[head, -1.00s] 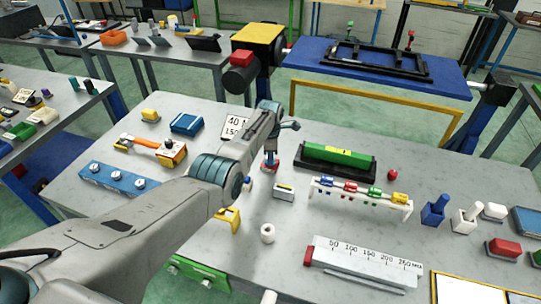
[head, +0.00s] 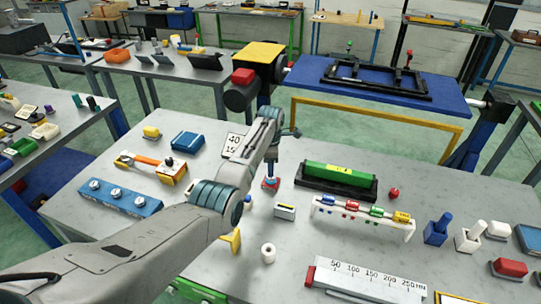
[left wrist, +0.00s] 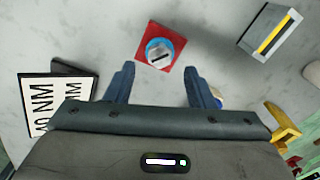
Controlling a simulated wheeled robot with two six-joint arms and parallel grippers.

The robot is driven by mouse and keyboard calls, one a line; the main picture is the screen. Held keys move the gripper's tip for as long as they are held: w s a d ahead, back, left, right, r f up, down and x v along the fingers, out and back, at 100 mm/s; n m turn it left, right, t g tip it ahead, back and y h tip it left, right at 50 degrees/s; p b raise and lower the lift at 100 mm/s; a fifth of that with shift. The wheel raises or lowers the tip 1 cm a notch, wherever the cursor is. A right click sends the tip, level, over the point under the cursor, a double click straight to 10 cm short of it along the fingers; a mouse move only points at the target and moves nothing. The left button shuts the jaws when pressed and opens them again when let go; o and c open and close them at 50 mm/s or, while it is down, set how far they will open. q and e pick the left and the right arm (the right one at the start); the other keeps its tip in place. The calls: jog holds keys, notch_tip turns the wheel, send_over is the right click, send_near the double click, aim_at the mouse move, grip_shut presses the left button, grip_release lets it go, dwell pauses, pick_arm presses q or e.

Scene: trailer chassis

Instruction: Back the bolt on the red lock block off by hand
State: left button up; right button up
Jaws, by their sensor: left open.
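The red lock block (head: 264,187) lies on the grey table below my left gripper. In the left wrist view it is a red square plate (left wrist: 146,39) with a round bolt (left wrist: 160,50) standing on it, blue-sided with a pale top and a dark slot. My left gripper (head: 271,172) points down just above the block. In the left wrist view its two blue-grey fingers (left wrist: 161,82) are apart with nothing between them, and the bolt lies just beyond the fingertips. My right gripper is not in view.
A grey box with a yellow stripe (head: 285,211) and a white ring (head: 268,253) stand nearby. A white number card (head: 233,144) is close left of the gripper. A green bar in a black holder (head: 338,178) and a white rack (head: 362,216) are to the right.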

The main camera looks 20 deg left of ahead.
pick_arm(q)
jog(key=shift+r+b, duration=0.75)
jog(key=shift+r, duration=2)
